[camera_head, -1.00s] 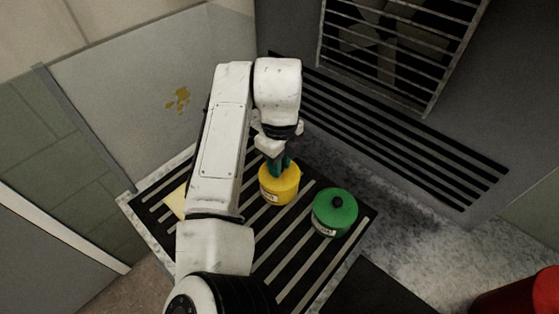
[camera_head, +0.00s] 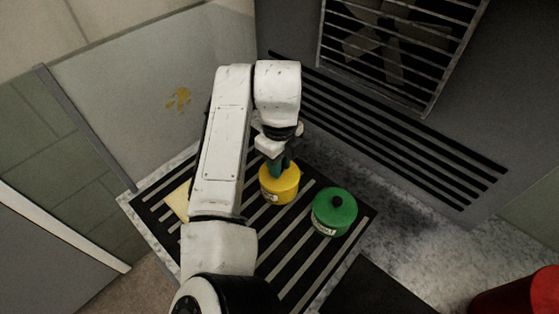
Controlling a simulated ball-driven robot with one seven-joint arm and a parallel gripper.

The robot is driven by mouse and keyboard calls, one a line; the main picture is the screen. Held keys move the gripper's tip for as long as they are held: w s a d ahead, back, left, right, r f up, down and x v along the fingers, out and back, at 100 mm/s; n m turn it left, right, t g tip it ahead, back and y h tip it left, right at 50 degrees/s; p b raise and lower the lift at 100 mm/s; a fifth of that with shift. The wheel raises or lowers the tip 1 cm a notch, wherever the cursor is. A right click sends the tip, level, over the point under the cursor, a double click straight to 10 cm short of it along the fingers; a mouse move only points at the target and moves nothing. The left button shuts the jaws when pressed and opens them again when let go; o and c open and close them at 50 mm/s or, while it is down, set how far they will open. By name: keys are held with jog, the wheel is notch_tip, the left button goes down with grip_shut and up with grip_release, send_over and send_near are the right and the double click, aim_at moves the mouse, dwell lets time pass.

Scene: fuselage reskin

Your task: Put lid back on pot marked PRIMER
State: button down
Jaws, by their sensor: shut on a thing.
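A yellow pot (camera_head: 279,187) with a pale label stands upright on the slatted grate, its yellow top facing up. The writing on its label is too small to read. A green pot (camera_head: 334,213) stands to the right with a green lid and a dark knob (camera_head: 336,201) on top. Its label is also too small to read.
The black and pale slatted grate (camera_head: 300,284) carries both pots. A yellow flat thing (camera_head: 179,201) lies at its left, partly behind my arm. A grey wall with vent slots and a barred opening (camera_head: 400,50) rises behind. A red round object (camera_head: 520,298) is at bottom right.

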jog(key=shift+c, duration=2)
grip_release()
jog(key=shift+r+p, duration=2.6)
jog(key=shift+r, duration=0.9)
grip_shut()
jog(key=shift+f+b, duration=1.6)
jog(key=shift+f, duration=1.25)
